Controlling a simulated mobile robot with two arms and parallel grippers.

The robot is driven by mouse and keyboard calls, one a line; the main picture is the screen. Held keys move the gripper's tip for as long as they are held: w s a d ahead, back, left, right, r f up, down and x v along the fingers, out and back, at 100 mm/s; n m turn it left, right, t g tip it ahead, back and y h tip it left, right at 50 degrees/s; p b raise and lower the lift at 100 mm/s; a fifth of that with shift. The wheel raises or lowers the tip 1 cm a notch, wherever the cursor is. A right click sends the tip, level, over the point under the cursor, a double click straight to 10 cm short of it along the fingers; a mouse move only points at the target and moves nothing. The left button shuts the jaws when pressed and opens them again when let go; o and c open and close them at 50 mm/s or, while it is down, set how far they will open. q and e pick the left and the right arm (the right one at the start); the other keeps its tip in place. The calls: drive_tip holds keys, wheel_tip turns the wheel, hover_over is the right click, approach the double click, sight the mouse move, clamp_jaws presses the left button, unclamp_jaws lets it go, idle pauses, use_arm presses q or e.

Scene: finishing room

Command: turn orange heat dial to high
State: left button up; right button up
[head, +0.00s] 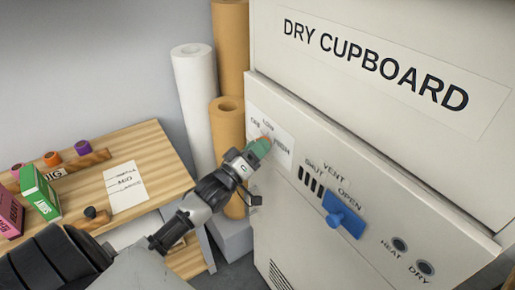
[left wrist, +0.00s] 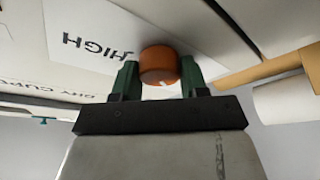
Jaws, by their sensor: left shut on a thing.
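The orange heat dial (left wrist: 159,66) sits on a white label plate on the cupboard front. My right gripper is not in view.
The dry cupboard (head: 300,220) also has a blue vent slider (head: 343,214) and two round lamps marked HEAT (head: 400,244) and DRY (head: 426,268). Paper rolls (head: 195,100) stand left of it. A wooden bench (head: 150,155) with small boxes and knobs is at left.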

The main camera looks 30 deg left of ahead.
use_arm(q)
drive_tip(key=m+g+h+b, duration=0.1)
drive_tip(key=m+g+h, duration=0.1)
drive_tip(key=m, duration=0.8)
drive_tip(key=m+g+h+b, duration=0.2)
drive_tip(key=m+h, duration=0.2)
drive_tip(key=m, duration=0.6)
drive_tip(key=m+g+h+b, duration=0.2)
drive_tip(key=m+g+h, duration=0.1)
drive_tip(key=m, duration=0.7)
drive_tip(key=shift+w+a+r, duration=0.1)
drive_tip(key=shift+a, duration=0.1)
drive_tip(key=shift+m, duration=0.4)
drive_tip(key=o, duration=0.9)
